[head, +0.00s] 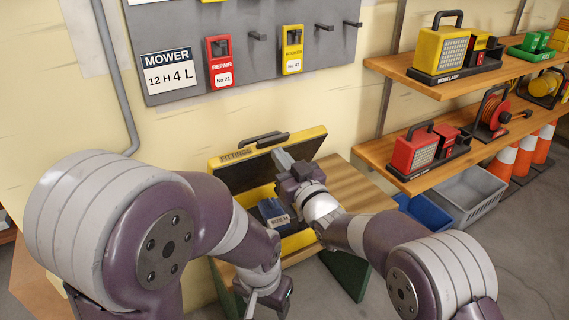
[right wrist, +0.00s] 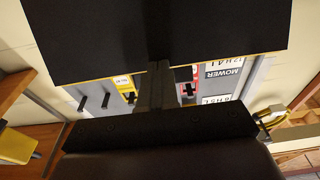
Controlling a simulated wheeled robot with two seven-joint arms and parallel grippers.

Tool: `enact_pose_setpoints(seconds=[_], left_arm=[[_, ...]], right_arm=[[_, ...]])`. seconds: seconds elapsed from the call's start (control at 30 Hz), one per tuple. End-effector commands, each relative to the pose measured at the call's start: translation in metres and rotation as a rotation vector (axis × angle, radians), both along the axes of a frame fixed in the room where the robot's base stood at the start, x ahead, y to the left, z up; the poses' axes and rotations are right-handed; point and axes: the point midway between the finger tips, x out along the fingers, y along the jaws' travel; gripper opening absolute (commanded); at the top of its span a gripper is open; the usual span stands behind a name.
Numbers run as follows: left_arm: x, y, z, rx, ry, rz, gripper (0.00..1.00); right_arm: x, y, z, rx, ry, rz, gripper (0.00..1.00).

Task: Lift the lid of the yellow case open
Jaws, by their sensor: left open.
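The yellow case (head: 299,241) sits on a wooden bench against the wall. Its lid (head: 318,134) stands raised and tilted, its dark inner side facing me, with "FITTINGS" on the rim and a dark handle at the top. In the right wrist view the lid's dark face (right wrist: 220,35) fills the top. My right gripper (head: 283,160) is in front of the inner side of the lid; its fingers (right wrist: 155,85) look shut together, at or very near the lid. My left gripper (head: 268,297) is open and empty, low in front of the case.
A blue labelled box (head: 274,213) lies inside the case. A grey pegboard (head: 260,80) with red and yellow tags hangs above. Shelves (head: 440,168) with work lamps stand at the right, above a blue bin (head: 424,213) and a grey crate (head: 470,200). The bench is bare right of the case.

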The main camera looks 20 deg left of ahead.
Motion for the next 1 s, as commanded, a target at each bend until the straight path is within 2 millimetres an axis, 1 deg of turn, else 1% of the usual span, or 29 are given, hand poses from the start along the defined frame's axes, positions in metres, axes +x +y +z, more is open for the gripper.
enact_pose_setpoints(seconds=[0.1,0.2,0.5,0.8,1.0], left_arm=[[0.0,0.0,0.004,0.0,0.0,0.0,0.6],[0.0,0.0,0.004,0.0,0.0,0.0,0.6],[0.0,0.0,0.004,0.0,0.0,0.0,0.6],[0.0,0.0,0.01,0.0,0.0,0.0,0.6],[0.0,0.0,0.01,0.0,0.0,0.0,0.6]], right_arm=[[0.006,0.008,0.006,0.0,0.0,0.0,0.0],[0.009,0.011,0.007,0.001,0.001,0.0,0.0],[0.01,0.013,0.008,0.001,0.001,0.0,0.0],[0.026,0.034,0.016,0.001,0.001,0.001,0.0],[0.028,0.037,0.016,0.001,0.001,0.0,0.0]])
